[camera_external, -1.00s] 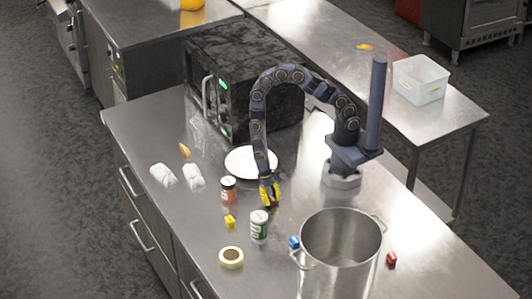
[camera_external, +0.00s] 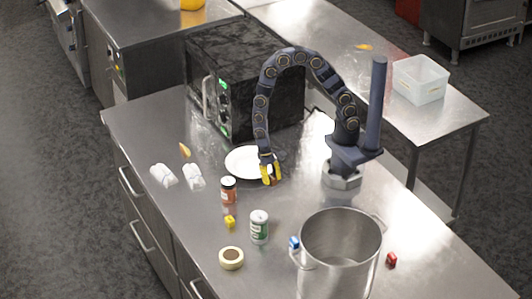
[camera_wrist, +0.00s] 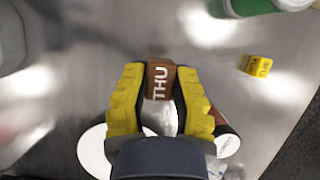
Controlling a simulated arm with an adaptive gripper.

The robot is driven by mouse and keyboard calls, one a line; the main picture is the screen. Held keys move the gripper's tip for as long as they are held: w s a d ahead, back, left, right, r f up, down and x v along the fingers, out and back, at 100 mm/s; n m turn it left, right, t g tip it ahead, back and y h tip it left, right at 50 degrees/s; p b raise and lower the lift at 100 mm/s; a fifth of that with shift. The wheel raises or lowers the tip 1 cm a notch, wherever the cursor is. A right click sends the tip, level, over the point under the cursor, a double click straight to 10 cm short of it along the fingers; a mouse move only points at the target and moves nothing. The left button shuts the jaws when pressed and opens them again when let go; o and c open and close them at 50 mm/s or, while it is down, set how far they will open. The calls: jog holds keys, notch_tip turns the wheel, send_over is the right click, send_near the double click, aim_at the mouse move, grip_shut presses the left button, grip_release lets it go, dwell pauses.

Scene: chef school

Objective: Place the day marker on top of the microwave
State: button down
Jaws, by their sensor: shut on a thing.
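The day marker (camera_wrist: 160,80) is a small orange-brown block with "THU" in white on it. My gripper (camera_wrist: 160,84) has its yellow fingers shut on its two sides in the wrist view. In the external view my gripper (camera_external: 270,174) points down above the counter by the plate's near edge, and a bit of the orange-brown block (camera_external: 276,181) shows at its tips. The microwave (camera_external: 260,95) is black with a mottled surface and green displays. It stands at the back of the counter, beyond the plate, and its flat top (camera_external: 240,48) looks clear.
A white plate (camera_external: 236,163) lies between my gripper and the microwave. An orange-labelled jar (camera_external: 228,191), a green-labelled jar (camera_external: 260,228), a yellow block (camera_external: 229,221), tape (camera_external: 231,258) and a large pot (camera_external: 340,250) stand nearer. Blue (camera_external: 294,243) and red (camera_external: 391,259) blocks flank the pot.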

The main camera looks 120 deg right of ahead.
jog(key=d+r+m+t+h, duration=0.15)
jog(key=d+r+m, duration=0.25)
jog(key=d+r, duration=0.5)
jog(key=d+r+m+t, duration=0.2)
jog(key=d+r+m, duration=0.35)
jog(key=d, duration=0.55)
jog(key=s+d+r+m+t+h, duration=0.1)
jog(key=s+d+r+m+h, duration=0.1)
jog(key=s+d+r+m, duration=0.55)
jog(key=s+d+r+m+h, duration=0.15)
jog(key=s+d+r, duration=0.35)
jog(key=s+r, duration=0.55)
send_over(238, 71)
jog(key=s, duration=0.2)
jog(key=f, duration=0.5)
jog(key=a+f, duration=0.1)
jog(key=f, duration=0.2)
jog(key=shift+w+f, duration=0.2)
jog(key=shift+w, duration=0.05)
jog(key=shift+w+d+f, duration=0.15)
jog(key=shift+d+f, duration=0.15)
jog(key=shift+f, duration=0.05)
jog(key=shift+d+f, duration=0.15)
jog(key=shift+f, duration=1.5)
jog(key=shift+f, duration=0.1)
